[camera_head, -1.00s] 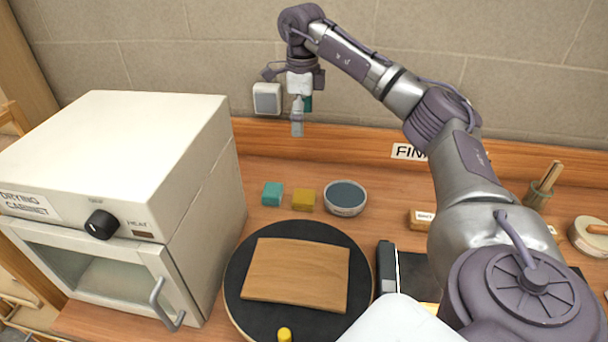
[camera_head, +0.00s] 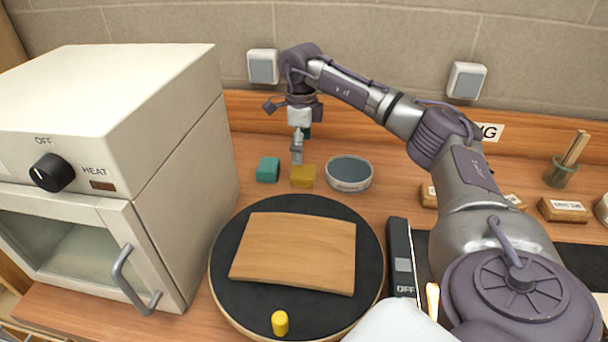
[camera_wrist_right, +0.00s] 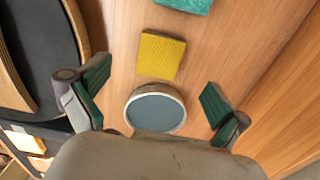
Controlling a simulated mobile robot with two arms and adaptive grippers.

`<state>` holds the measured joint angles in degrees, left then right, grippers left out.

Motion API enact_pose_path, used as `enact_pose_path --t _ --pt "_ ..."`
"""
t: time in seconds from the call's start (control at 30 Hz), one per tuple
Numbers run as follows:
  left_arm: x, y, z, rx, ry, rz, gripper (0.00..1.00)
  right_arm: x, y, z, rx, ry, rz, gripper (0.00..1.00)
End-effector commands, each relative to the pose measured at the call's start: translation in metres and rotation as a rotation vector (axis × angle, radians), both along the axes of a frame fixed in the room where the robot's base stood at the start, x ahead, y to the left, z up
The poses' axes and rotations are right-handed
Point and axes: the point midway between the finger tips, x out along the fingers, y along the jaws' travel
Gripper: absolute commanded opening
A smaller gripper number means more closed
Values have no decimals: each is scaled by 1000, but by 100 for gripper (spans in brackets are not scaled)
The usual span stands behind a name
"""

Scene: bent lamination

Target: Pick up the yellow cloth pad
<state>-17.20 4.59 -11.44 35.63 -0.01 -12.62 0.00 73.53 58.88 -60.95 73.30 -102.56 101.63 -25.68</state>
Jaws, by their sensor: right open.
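The yellow cloth pad (camera_head: 303,177) lies on the wooden bench, between a teal pad (camera_head: 268,169) and a round dish (camera_head: 349,173). In the right wrist view the yellow pad (camera_wrist_right: 161,54) lies ahead of my open fingers, with the dish (camera_wrist_right: 155,109) nearer, between them. My right gripper (camera_head: 297,155) points down above and just behind the yellow pad in the head view, apart from it. In the right wrist view its two green-padded fingers (camera_wrist_right: 155,102) are spread wide with nothing held. My left gripper is not in view.
A white drying cabinet (camera_head: 110,120) stands at the left. A round black turntable (camera_head: 232,290) carries a curved wooden sheet (camera_head: 296,250) and a yellow peg (camera_head: 280,323). A dark device (camera_head: 401,260) marked OFF stands right of it. The wall is close behind.

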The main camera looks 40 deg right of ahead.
Motion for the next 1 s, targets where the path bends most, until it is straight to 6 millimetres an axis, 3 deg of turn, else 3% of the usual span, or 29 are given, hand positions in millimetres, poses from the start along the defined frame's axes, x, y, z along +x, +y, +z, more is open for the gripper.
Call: enact_pose_path --t 0.33,0.6,0.9,1.0 --pt "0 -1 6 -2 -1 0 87 -1 -2 -32 0 2 -1 100" --pt "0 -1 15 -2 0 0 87 -2 -4 -70 0 2 -1 100" --pt "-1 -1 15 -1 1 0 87 -1 -4 -75 0 -1 0 100" --pt "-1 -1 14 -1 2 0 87 -1 -4 -75 0 -1 0 83"
